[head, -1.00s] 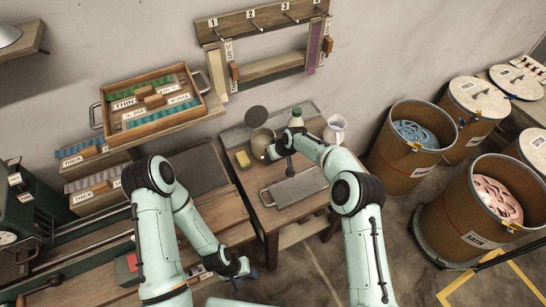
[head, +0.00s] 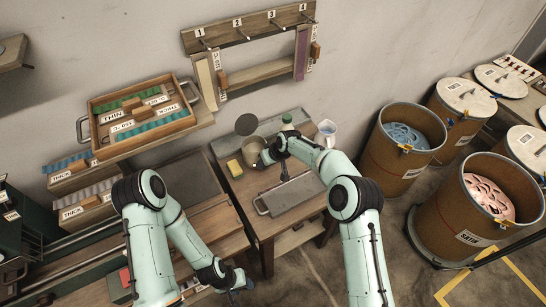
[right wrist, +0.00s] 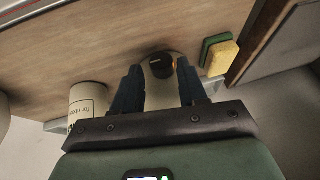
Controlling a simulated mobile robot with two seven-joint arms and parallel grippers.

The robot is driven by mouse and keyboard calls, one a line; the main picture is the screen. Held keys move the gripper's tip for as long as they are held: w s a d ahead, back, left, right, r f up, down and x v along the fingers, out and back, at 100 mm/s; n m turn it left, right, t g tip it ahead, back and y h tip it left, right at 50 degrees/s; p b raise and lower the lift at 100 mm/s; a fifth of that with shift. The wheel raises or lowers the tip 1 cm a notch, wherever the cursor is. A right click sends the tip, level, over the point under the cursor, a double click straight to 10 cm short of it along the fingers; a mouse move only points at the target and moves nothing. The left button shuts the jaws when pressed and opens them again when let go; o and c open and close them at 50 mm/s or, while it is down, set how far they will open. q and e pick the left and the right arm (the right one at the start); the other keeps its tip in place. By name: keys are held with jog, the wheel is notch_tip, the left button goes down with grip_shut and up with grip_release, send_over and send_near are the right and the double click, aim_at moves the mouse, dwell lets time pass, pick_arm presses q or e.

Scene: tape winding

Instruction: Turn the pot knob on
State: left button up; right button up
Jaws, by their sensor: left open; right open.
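The pot (head: 253,149) stands at the back of the small table, its round dark lid (head: 246,124) raised behind it. My right gripper (head: 267,155) is at the pot's front right side and partly hides it. In the right wrist view the dark knob (right wrist: 162,66), with a small orange glow, shows between the tips of my right gripper (right wrist: 161,78). The fingers are open, one on either side of the knob; I cannot tell whether they touch it. My left gripper (head: 236,287) is low in the head view, open and away from the pot.
A yellow and green sponge (head: 234,168) lies left of the pot. A bottle (head: 287,121) and a pitcher (head: 326,132) stand to its right. Large drums (head: 401,142) stand on the floor at right.

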pick_arm(q)
jog(key=shift+s+f+b, duration=0.75)
jog(key=shift+s+f, duration=0.45)
jog(key=shift+s, duration=0.2)
pick_arm(e)
jog(key=v, duration=1.1)
jog(key=shift+s+r, duration=0.2)
jog(key=shift+r, duration=0.05)
jog(key=shift+d, duration=0.1)
pick_arm(q)
jog(key=shift+d, duration=0.1)
